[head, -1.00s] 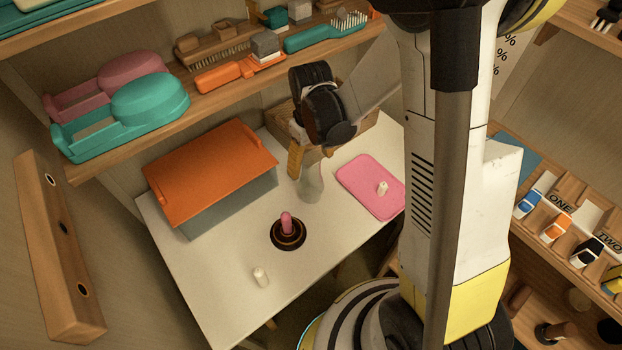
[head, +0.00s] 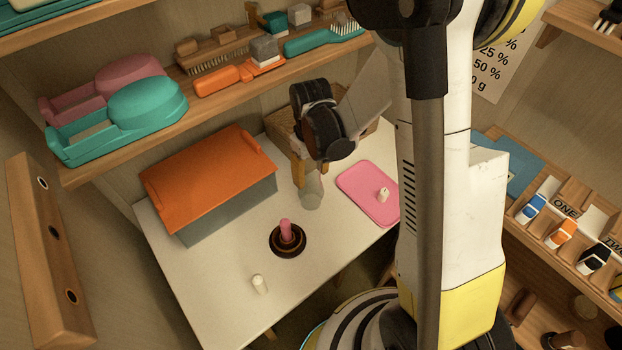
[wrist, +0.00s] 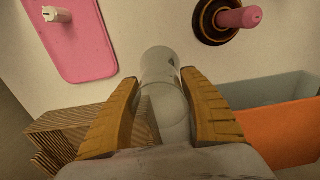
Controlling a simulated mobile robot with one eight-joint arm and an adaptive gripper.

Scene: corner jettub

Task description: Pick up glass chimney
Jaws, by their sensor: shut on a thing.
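The glass chimney (head: 312,193) is a clear, greyish tube over the white table, between the orange-lidded box and the pink mat. It also shows in the wrist view (wrist: 160,68), running lengthwise between the fingers. My gripper (head: 307,177) is shut on the chimney, with one yellow-brown finger on each side of it in the wrist view (wrist: 165,100). The gripper hides the chimney's upper part in the head view. I cannot tell whether its lower end touches the table.
A dark round base with a pink candle (head: 286,232) stands left of the chimney. A small white candle (head: 259,284) stands near the table's front. The pink mat (head: 360,191) carries another white piece. The orange-lidded box (head: 210,175) is at left; a wooden crate (head: 279,125) is behind. A loaded shelf (head: 215,95) runs above.

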